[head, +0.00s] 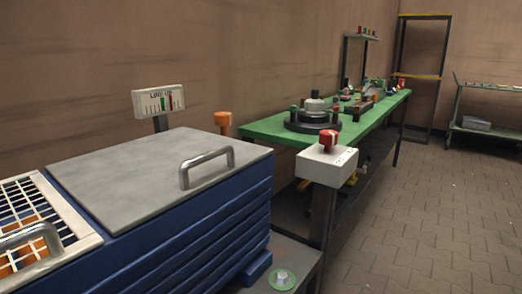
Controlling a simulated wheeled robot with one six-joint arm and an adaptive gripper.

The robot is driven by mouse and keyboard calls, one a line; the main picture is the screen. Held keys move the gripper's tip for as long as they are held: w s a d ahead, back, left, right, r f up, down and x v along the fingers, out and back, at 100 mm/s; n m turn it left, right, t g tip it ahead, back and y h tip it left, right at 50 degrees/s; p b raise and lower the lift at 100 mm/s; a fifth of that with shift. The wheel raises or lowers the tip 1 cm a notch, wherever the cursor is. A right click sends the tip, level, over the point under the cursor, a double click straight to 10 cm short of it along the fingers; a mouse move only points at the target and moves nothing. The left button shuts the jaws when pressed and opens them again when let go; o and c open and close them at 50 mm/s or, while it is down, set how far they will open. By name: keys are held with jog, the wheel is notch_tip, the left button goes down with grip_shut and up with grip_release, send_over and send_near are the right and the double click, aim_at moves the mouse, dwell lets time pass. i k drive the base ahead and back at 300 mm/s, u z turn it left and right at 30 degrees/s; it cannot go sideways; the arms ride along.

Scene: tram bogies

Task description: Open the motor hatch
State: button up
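A flat grey metal lid (155,178) with a bar handle (207,166) lies closed on top of a blue ribbed housing (215,235). The handle stands near the lid's right edge. To the left is a cream-framed mesh cover (70,212) with its own bar handle (32,236); orange parts show through the mesh. No label names either cover, so I cannot tell for certain which is the motor hatch; the grey lid looks like a hatch. My gripper is not in view.
A small gauge sign (159,101) and an orange knob (223,120) stand behind the lid. A white box with a red button (328,150) stands to the right. A green workbench (265,132) with parts runs along the wall. The paved floor (430,220) at right is clear.

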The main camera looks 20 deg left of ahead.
aim_at(122, 187)
jog(key=u, duration=0.4)
jog(key=k, duration=0.75)
jog(key=u, duration=1.25)
